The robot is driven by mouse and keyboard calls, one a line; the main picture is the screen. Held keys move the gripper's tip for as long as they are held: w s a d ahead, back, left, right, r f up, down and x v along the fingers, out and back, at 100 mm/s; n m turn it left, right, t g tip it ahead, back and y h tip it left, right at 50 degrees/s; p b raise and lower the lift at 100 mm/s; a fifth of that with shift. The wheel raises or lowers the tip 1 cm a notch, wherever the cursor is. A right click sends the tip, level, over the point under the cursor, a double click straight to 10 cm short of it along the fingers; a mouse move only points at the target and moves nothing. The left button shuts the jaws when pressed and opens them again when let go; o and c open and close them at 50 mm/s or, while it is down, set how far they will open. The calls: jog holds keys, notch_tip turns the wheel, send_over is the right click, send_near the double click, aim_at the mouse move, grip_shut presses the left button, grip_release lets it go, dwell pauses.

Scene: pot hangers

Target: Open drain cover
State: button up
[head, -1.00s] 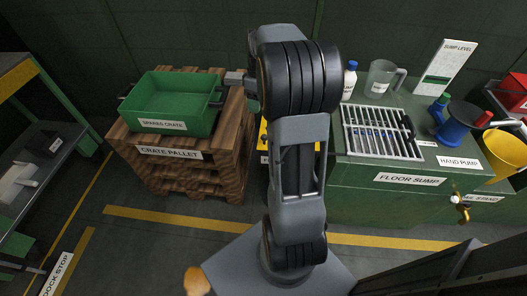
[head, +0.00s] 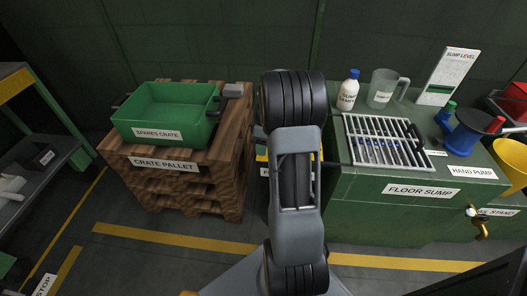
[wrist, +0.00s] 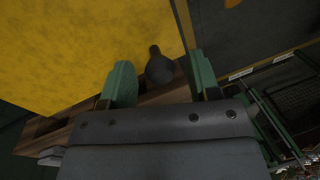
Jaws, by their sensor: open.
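The drain cover is a light metal grate (head: 378,146) lying flat on top of the green floor sump (head: 360,205), with a dark handle (head: 415,132) at its right side. In the head view my gripper is hidden behind my arm, left of the sump. In the wrist view my gripper (wrist: 161,72) shows two green fingers spread apart. A dark rounded knob (wrist: 160,70) shows between them in the picture, against a yellow surface (wrist: 80,50); I cannot tell its distance. The drain cover is not clearly seen in the wrist view.
A white bottle (head: 348,92) and clear jug (head: 383,90) stand behind the grate. A blue hand pump (head: 466,130) and yellow bucket (head: 512,160) are to its right. The green spares crate (head: 165,112) sits on a wooden pallet (head: 225,160) at left.

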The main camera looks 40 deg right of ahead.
jog(key=shift+s+a+f, duration=0.1)
jog(key=shift+a+f, duration=0.05)
jog(key=shift+f, duration=0.55)
jog(key=shift+c, duration=0.5)
grip_shut()
